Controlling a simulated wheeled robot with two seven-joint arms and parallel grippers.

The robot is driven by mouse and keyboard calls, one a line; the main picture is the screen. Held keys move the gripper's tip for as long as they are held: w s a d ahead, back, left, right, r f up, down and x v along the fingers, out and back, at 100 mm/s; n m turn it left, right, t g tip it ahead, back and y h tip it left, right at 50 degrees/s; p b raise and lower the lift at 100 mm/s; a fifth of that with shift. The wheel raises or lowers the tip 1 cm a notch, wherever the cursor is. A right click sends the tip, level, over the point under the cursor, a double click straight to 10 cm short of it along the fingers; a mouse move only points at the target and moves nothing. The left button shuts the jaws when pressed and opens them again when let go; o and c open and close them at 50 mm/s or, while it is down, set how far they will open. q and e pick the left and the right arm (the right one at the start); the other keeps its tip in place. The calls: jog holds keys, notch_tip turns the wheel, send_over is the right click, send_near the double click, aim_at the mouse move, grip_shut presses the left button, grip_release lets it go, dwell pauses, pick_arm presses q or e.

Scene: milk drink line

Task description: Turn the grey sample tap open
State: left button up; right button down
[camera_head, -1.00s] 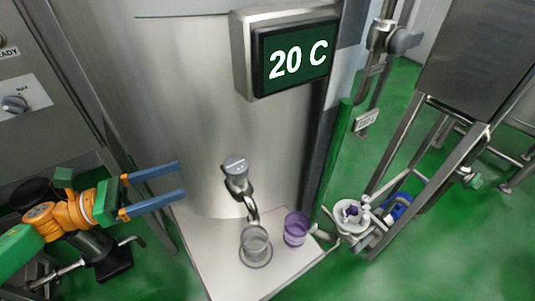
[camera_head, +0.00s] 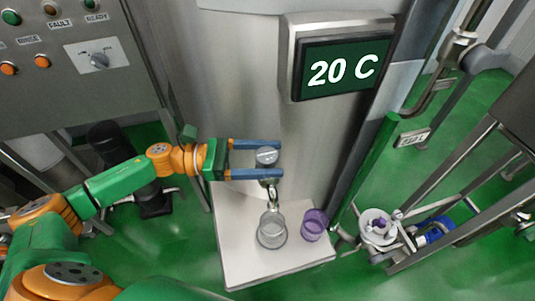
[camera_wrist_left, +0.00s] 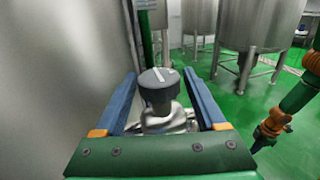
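The grey sample tap (camera_head: 266,157) sticks out from the steel tank, with its spout pointing down. Its round grey knob, with a pale line across the top, shows in the left wrist view (camera_wrist_left: 158,80). My left gripper (camera_head: 281,160) is open, with one blue finger on each side of the knob. In the left wrist view a gap shows between the knob and each finger (camera_wrist_left: 160,86). A clear glass (camera_head: 272,230) stands under the spout on the white shelf (camera_head: 245,262).
A purple glass (camera_head: 314,225) stands right of the clear glass. A display (camera_head: 343,66) reading 20 C is above the tap. A control panel (camera_head: 70,60) is at the upper left. A green post (camera_head: 366,170) and a metal frame stand to the right.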

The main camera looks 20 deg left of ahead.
pick_arm(q)
jog(key=shift+a, duration=0.1)
grip_shut()
jog(key=shift+s+n+t, duration=0.1)
jog(key=shift+n+t, duration=0.3)
jog(key=shift+t, duration=0.2)
jog(key=shift+n+t+y+p, duration=0.5)
jog(key=shift+n+t+y, duration=0.15)
jog(key=shift+t, duration=0.25)
jog(key=n+t+y, duration=0.1)
jog(key=n+t+y+p, duration=0.1)
jog(key=t, duration=0.1)
jog(key=n+t+y, duration=0.1)
jog(key=shift+r+n+y+p, duration=0.25)
jog(key=shift+p, duration=0.1)
jog(key=n+t+y+p, duration=0.1)
jog(key=n+t+y, duration=0.2)
jog(key=y, duration=0.1)
jog(key=shift+n+t+y, duration=0.3)
jog(key=n+t+y, duration=0.1)
jog(key=n+y, duration=0.2)
jog(key=y, duration=0.2)
jog(key=shift+f+n, duration=0.1)
jog(key=shift+n, duration=0.3)
jog(key=shift+n+y+b, duration=0.2)
jog(key=shift+n+y, duration=0.6)
jog(key=shift+y, duration=0.65)
jog(key=shift+n+y+b, duration=0.15)
jog(key=shift+n+y, duration=0.65)
jog(key=shift+y, duration=0.95)
